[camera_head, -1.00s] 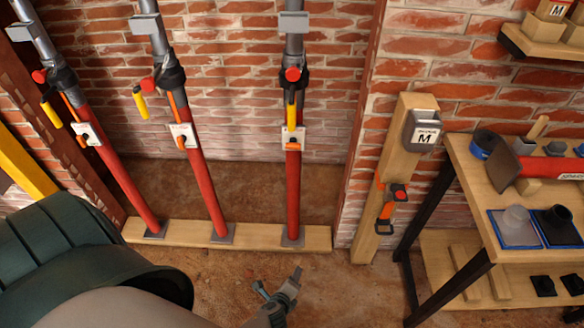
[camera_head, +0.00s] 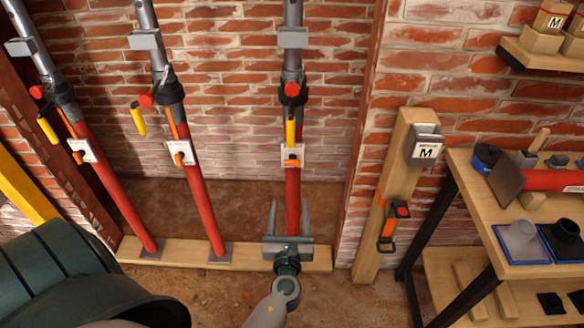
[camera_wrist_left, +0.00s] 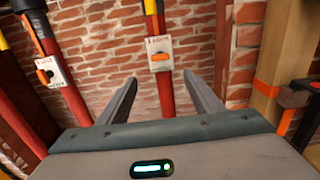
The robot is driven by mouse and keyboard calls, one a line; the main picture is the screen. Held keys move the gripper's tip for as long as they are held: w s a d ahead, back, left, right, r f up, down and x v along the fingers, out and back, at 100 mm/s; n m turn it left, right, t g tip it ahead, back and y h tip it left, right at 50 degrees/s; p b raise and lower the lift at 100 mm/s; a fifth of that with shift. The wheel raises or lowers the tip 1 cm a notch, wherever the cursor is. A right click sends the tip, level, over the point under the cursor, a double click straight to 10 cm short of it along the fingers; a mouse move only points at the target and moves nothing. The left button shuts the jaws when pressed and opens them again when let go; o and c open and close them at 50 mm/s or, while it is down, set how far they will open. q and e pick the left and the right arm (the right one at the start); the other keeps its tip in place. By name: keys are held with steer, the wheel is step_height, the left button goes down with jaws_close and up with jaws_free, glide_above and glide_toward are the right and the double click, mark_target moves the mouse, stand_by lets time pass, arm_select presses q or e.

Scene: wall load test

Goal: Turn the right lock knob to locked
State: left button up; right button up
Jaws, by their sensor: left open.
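Three red and grey props lean or stand at the brick wall. The right prop (camera_head: 293,195) is upright and carries a white lock plate (camera_head: 286,156) with an orange knob (camera_head: 292,163). The plate also shows in the left wrist view (camera_wrist_left: 163,45), with its orange knob (camera_wrist_left: 160,57) lying roughly sideways. A yellow handle (camera_head: 291,131) hangs just above the plate. My left gripper (camera_head: 290,218) is open and empty, its two fingers pointing up on either side of the right prop's lower part, below the knob. I cannot tell its distance from the prop. My right gripper is not in view.
The middle prop (camera_head: 200,205) and left prop (camera_head: 105,190) have similar plates. A wooden sill (camera_head: 190,256) runs under the props. A wooden post (camera_head: 405,165) with a grey box and orange strap stands right, beside a workbench (camera_head: 470,205) with tools.

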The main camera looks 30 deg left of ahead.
arm_select(q)
steer(key=shift+w+a, duration=0.1)
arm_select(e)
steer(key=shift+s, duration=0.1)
arm_select(q)
steer(key=p, duration=0.2)
glide_toward(292, 165)
steer(key=w, duration=0.1)
steer(key=x, duration=0.7)
steer(key=shift+s+a, duration=0.15)
steer(key=shift+s, duration=0.05)
steer(key=shift+w+a+f, duration=0.1)
steer(key=shift+w+a, duration=0.25)
steer(key=shift+w, duration=0.2)
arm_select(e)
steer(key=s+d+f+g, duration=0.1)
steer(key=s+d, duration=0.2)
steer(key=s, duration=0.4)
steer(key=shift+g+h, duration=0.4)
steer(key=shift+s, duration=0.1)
arm_select(q)
steer(key=c, duration=1.1)
